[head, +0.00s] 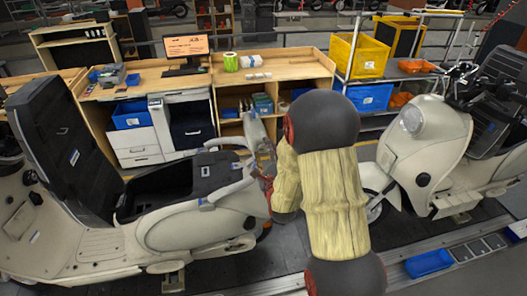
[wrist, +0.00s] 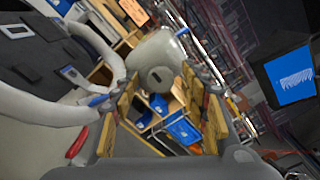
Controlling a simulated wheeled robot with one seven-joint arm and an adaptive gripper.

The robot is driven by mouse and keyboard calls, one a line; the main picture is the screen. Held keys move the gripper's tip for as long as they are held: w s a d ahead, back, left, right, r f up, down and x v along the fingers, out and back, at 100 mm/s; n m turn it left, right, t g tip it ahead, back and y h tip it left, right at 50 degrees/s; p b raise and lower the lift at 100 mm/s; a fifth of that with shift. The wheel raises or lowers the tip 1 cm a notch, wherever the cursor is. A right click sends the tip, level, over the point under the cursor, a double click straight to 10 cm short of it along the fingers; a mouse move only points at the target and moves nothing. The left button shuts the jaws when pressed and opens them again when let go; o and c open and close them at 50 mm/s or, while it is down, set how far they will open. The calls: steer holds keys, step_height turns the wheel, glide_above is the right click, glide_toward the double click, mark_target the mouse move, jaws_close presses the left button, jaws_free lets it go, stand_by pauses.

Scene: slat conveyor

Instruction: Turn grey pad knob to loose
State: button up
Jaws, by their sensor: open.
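In the wrist view my gripper (wrist: 157,78) is open, with its two tan-padded fingers on either side of a gap. A pale grey rounded piece (wrist: 158,52) with a dark oval spot shows just beyond the fingertips, between them. I cannot tell whether it is the grey pad knob, or whether a finger touches it. In the head view a grey upright part (head: 253,130) stands by the rear of the left scooter (head: 185,225), partly behind my arm. My fingers are hidden there, and no knob marking can be read.
A second cream scooter (head: 425,150) stands to the right of my arm. A wooden workbench (head: 285,66) with a monitor (head: 187,50) is behind. A shelf rack holds a yellow bin (head: 358,55) and a blue bin (head: 368,97). A blue tray (head: 429,263) lies at the conveyor edge.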

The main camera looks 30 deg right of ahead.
steer(key=c, duration=1.2)
steer(key=shift+o, duration=0.2)
